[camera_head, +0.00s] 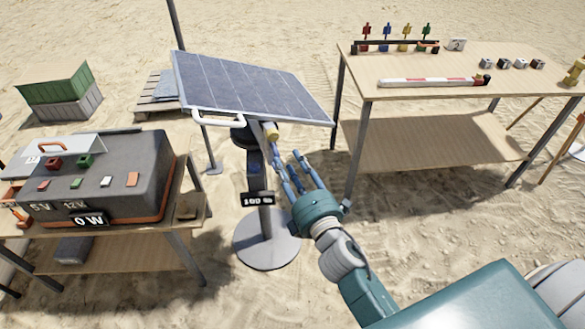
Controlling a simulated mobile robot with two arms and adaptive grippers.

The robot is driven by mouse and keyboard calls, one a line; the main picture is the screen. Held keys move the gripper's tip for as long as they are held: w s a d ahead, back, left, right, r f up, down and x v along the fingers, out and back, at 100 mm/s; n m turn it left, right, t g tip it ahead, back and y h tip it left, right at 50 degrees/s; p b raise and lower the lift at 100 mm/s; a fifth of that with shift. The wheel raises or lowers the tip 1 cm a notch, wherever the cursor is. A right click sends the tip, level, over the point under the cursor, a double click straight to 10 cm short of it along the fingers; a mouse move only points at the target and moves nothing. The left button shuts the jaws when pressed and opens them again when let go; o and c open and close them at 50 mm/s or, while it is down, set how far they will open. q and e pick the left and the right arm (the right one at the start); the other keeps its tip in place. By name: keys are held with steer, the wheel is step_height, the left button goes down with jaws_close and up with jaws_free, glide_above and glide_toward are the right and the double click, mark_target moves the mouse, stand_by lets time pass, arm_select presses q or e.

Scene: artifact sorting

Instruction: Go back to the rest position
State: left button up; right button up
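My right gripper (289,160) reaches up from the lower right on its teal arm. Its blue fingers are spread apart with nothing between them, just below and in front of the right part of the solar panel (245,85). A yellow knob (271,132) under the panel's front edge is close to the left finger's tip; I cannot tell whether they touch. The panel is tilted on a grey stand with a round base (266,250), and a black label (258,199) hangs on the post. My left gripper is not in view.
A wooden table (430,74) at the right holds a striped bar (430,82), small colored figures and several small blocks. At the left, a dark power box (110,175) reading "0 W" stands on another table. Sand lies open between them.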

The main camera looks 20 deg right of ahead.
steer(key=shift+s, duration=0.65)
steer(key=s+f+m+g, duration=0.3)
steer(key=s+f, duration=0.2)
steer(key=f, duration=0.8)
steer(key=s+f+m+g, duration=0.3)
steer(key=s+f, duration=0.1)
steer(key=f, duration=0.9)
steer(key=s+f+m+g, duration=0.3)
steer(key=s+f, duration=0.2)
steer(key=f, duration=0.8)
steer(key=s+d+f+m+g, duration=0.1)
steer(key=s+f+m+g, duration=0.1)
steer(key=s+f, duration=0.4)
steer(key=s+d+f+m+g, duration=0.1)
steer(key=s+f+m+g, duration=0.2)
steer(key=s, duration=1.3)
steer(key=s+d+f+m+g, duration=0.1)
steer(key=s+f+m+g, duration=0.2)
steer(key=s+f, duration=0.6)
steer(key=shift+s+m, duration=0.4)
steer(key=shift+s, duration=0.75)
steer(key=shift+d+f, duration=0.1)
